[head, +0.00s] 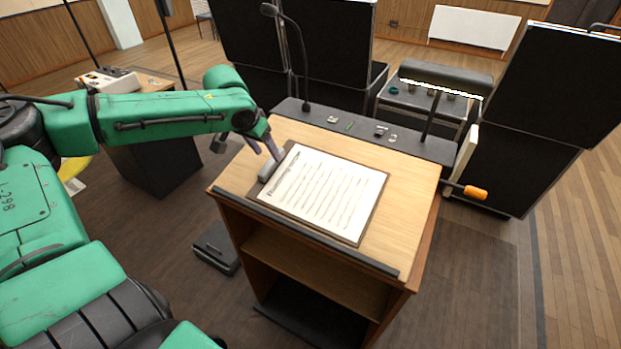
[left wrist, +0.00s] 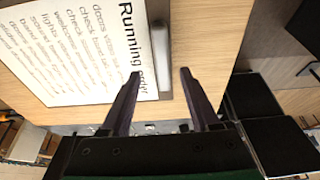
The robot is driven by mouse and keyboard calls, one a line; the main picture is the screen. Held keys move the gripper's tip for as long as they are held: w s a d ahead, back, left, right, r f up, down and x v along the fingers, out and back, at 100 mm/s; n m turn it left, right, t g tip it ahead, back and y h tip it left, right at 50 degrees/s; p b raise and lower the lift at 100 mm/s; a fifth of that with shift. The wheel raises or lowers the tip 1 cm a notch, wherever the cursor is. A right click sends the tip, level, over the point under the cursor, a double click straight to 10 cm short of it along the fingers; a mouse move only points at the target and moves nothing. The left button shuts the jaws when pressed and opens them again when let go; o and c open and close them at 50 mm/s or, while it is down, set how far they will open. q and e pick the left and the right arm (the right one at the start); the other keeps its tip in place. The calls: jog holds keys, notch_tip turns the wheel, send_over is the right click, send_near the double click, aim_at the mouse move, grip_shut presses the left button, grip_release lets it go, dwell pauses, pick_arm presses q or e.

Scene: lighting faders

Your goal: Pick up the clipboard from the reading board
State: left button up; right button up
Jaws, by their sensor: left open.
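The clipboard (head: 322,192) lies on the sloping wooden reading board (head: 408,190) of a lectern, with a white printed sheet on it and a grey clip bar along its left edge. In the left wrist view the sheet (left wrist: 75,50) shows the heading "Running order", and the clip (left wrist: 161,60) lies between the fingers' lines. My left gripper (head: 270,163) is open at the clip end of the clipboard, its fingers close to the clip. In the left wrist view the left gripper (left wrist: 158,80) is empty; I cannot tell whether it touches the clip. The right gripper does not show.
A black ledge (head: 350,270) runs along the board's lower edge. A gooseneck microphone (head: 290,45) and a dark lamp (head: 445,80) stand behind the board. An orange-ended handle (head: 475,192) sticks out at right.

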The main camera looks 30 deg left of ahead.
aim_at(272, 160)
pick_arm(q)
jog(key=x, duration=0.1)
jog(key=p+x, duration=0.1)
jog(key=x, duration=0.1)
jog(key=shift+w+a+f, duration=0.1)
jog(key=shift+w+a, duration=0.05)
jog(key=shift+a, duration=0.1)
jog(key=shift+w+f, duration=0.1)
jog(key=shift+f, duration=0.2)
jog(key=shift+w+f, duration=0.25)
grip_shut()
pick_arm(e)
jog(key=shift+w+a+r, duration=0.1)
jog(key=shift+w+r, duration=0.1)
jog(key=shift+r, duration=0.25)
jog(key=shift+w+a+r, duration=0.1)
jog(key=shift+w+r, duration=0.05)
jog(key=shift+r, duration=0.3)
